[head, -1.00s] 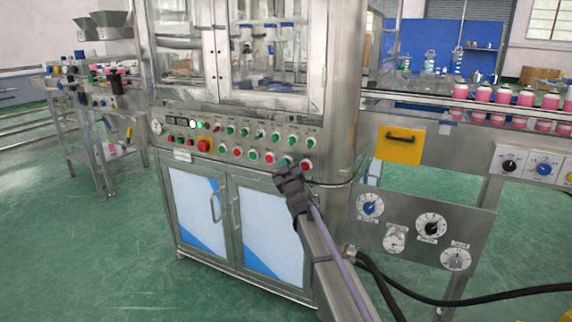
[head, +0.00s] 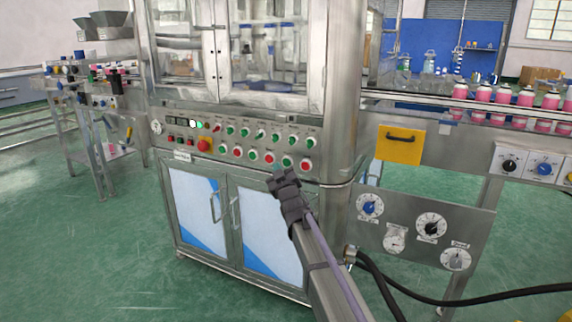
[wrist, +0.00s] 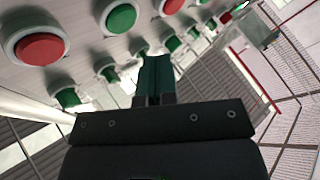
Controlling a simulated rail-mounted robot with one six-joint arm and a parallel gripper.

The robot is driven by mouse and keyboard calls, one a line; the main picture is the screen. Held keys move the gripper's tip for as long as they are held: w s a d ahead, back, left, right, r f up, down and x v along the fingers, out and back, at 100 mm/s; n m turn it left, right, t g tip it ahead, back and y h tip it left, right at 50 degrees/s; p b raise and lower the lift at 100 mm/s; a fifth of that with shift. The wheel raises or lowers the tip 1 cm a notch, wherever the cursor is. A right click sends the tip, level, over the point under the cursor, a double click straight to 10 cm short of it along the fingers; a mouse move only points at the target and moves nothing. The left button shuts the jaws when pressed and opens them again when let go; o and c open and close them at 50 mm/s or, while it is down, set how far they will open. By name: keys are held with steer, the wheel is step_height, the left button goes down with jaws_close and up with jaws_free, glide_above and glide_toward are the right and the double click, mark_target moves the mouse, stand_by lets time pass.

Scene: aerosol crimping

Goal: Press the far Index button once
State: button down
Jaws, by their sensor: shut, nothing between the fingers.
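The machine's front control panel (head: 240,146) carries rows of red and green push buttons. Their labels are too small to read in the head view, so I cannot tell which one is the far Index button. My gripper (head: 279,178) is shut and empty, just below the lower button row. A green button (head: 287,162) and a red button (head: 305,165) show above it, uncovered. In the wrist view, the shut fingers (wrist: 155,75) point toward the panel, with a large red button (wrist: 40,47) and a green button (wrist: 120,17) ahead. Contact with any button is not visible.
Cabinet doors (head: 200,215) with handles are below the panel. A plate with dials (head: 430,226) and a black hose (head: 440,298) are on the right. A conveyor with pink cans (head: 500,97) runs at the back right. A side table (head: 95,150) stands left on open green floor.

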steer(key=s, duration=0.1)
steer(key=s+a, duration=0.1)
steer(key=shift+s, duration=0.3)
stand_by(0.5)
